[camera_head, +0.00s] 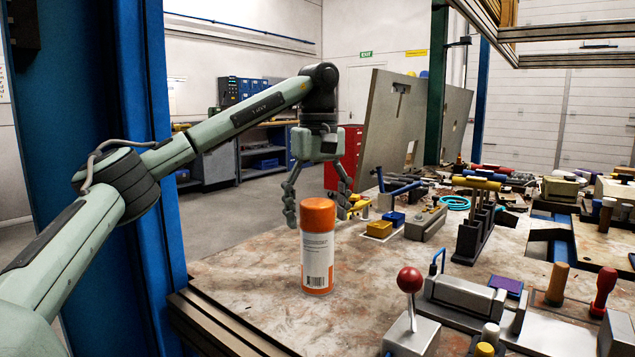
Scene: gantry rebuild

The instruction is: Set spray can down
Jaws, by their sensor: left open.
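The spray can (318,252) has an orange cap, a white body with a printed label and barcode, and an orange band at its base. It stands upright on the worn workbench top (250,275), near the bench's left edge. My left gripper (317,208) points down above and around the can's cap, with one finger on each side. Its fingers are spread and it is open. Gaps show between the fingers and the can, though the right fingertip is partly hidden near the cap. My right gripper is not in view.
A clamp fixture with a red ball knob (410,280) stands right of the can. A small yellow tray (379,229) and a grey block (425,223) lie behind it. Many tools crowd the bench's right side. A blue post (150,150) rises at left. Bare bench surrounds the can.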

